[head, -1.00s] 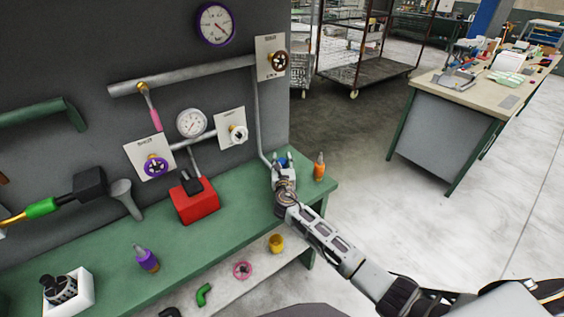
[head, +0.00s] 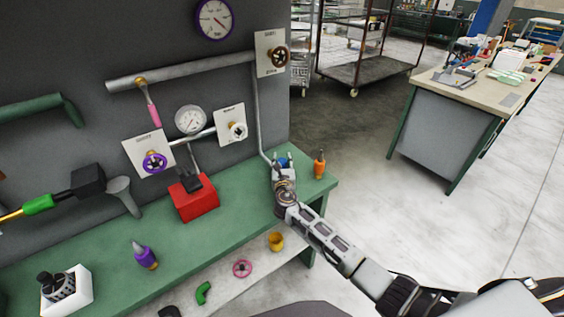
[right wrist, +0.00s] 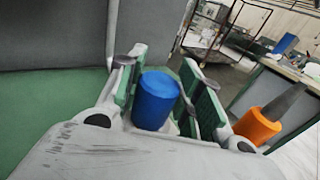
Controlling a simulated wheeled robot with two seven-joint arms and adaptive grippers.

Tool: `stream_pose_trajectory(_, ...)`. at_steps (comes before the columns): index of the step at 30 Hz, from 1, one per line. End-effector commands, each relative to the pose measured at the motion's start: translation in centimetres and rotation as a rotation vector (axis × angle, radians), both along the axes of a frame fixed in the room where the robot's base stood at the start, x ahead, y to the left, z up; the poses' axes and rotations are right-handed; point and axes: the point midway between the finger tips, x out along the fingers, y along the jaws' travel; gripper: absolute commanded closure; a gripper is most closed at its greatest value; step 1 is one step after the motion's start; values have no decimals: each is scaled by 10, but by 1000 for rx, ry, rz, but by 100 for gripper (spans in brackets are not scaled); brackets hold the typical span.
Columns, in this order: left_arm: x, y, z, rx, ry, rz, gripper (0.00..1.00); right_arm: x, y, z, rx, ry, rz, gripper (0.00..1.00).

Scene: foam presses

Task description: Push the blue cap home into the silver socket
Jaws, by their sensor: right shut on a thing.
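The blue cap (right wrist: 157,101) stands between the two fingers of my right gripper (right wrist: 160,90) in the right wrist view. In the head view the blue cap (head: 283,161) shows as a small patch between the fingertips of my right gripper (head: 283,158), at the right end of the green bench. My right gripper is shut on the cap. The cap's lower part is hidden by the gripper body. I cannot make out the silver socket for certain in either view. My left gripper is not in view.
An orange bottle (head: 319,165) stands just right of my right gripper, on the green bench (head: 240,228). A grey pipe (head: 259,120) runs down the wall behind the gripper. A red box (head: 194,203) stands to the left. Bare bench lies between it and the gripper.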

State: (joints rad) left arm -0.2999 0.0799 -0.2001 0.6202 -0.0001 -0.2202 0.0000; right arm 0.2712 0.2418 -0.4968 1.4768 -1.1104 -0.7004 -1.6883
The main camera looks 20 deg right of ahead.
Motion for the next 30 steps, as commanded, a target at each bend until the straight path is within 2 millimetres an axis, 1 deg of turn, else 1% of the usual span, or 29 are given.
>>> stream_pose_trajectory(2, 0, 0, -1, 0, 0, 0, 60, 0, 0, -1, 0, -2, 0, 96)
stream_pose_trajectory(3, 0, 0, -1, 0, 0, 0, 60, 0, 0, 0, 0, -2, 0, 61)
stream_pose_trajectory(8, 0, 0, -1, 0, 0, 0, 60, 0, 0, 0, 0, -1, 0, 40)
stream_pose_trajectory(22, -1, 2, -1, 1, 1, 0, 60, -3, 1, -2, -1, 1, 0, 40)
stream_pose_trajectory(26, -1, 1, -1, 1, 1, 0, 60, -8, 2, -1, 0, -1, 1, 40)
stream_pose_trajectory(30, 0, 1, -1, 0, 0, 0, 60, -18, 4, -1, -1, 0, 0, 40)
